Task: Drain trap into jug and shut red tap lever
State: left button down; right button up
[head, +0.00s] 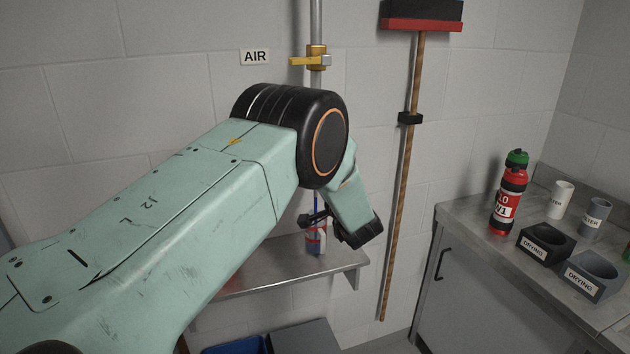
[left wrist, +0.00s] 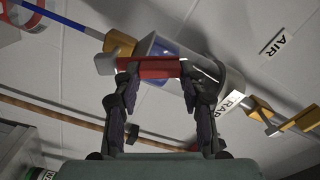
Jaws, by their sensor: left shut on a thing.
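The trap (left wrist: 200,75) is a clear cylinder with grey ends and a TRAP label, in the left wrist view; in the head view my arm hides it. The red tap lever (left wrist: 150,67) lies by its brass fitting (left wrist: 120,43). My left gripper (left wrist: 157,82) has its dark fingers on either side of the lever and is shut on it. A blue tube (left wrist: 65,22) leads away from the brass fitting. The jug (head: 316,243), with red and white showing, stands on the steel shelf, partly hidden by my gripper. My right gripper is not in view.
A yellow-handled valve (head: 313,60) sits on the pipe above, beside the AIR sign (head: 255,57). A broom (head: 408,180) hangs on the wall. At right a counter (head: 470,222) holds a red bottle (head: 509,195) and DRYING holders (head: 546,244). A blue bin (head: 235,346) is below.

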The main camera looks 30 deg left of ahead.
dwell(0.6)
pick_arm(q)
jog(key=c, duration=0.7)
grip_release()
jog(key=shift+w, duration=0.1)
jog(key=shift+c, duration=0.2)
jog(key=shift+d, duration=0.1)
jog(key=v, duration=1.2)
